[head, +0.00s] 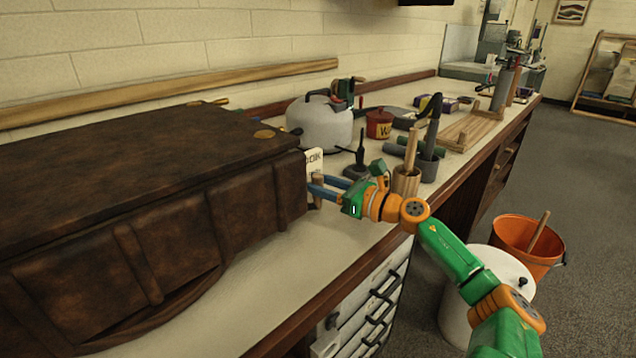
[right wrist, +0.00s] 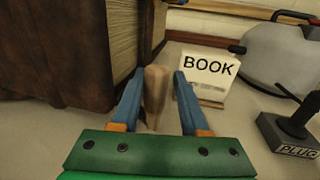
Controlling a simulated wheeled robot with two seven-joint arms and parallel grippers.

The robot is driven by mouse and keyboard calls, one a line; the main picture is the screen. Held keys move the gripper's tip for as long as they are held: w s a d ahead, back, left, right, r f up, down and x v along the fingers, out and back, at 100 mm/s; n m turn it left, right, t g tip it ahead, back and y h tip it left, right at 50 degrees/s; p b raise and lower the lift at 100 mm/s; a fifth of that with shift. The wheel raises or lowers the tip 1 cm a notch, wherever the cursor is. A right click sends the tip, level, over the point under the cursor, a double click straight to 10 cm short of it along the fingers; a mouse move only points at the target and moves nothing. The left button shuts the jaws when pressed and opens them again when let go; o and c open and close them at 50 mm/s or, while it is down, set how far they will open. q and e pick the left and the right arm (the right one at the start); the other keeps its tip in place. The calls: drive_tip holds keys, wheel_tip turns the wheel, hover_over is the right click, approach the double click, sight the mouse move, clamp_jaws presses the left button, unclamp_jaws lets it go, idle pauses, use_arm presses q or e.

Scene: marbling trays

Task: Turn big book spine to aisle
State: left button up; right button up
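The big book (head: 140,155) is a huge dark brown leather volume lying on the bench at the left, with raised bands on the side facing me. In the right wrist view its cover (right wrist: 50,50) and cream page edges (right wrist: 122,40) stand at the left. My right gripper (head: 316,188) is at the book's right end. In the right wrist view its blue fingers (right wrist: 158,90) are apart, with a tan upright piece (right wrist: 155,90) between them and gaps showing on both sides. I cannot tell whether that piece belongs to the book. My left gripper is not in view.
A white BOOK card (right wrist: 208,72) stands just beyond the fingers. A white kettle (head: 318,125), a PLUG stand (right wrist: 290,130), a red can (head: 379,124) and a wooden pot (head: 406,180) crowd the bench beyond. The bench's front edge is clear. An orange bucket (head: 512,238) stands on the floor.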

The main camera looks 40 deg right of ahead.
drive_tip(key=shift+s+d+f, duration=0.1)
drive_tip(key=shift+s, duration=0.4)
drive_tip(key=v, duration=0.6)
drive_tip(key=shift+p, duration=0.3)
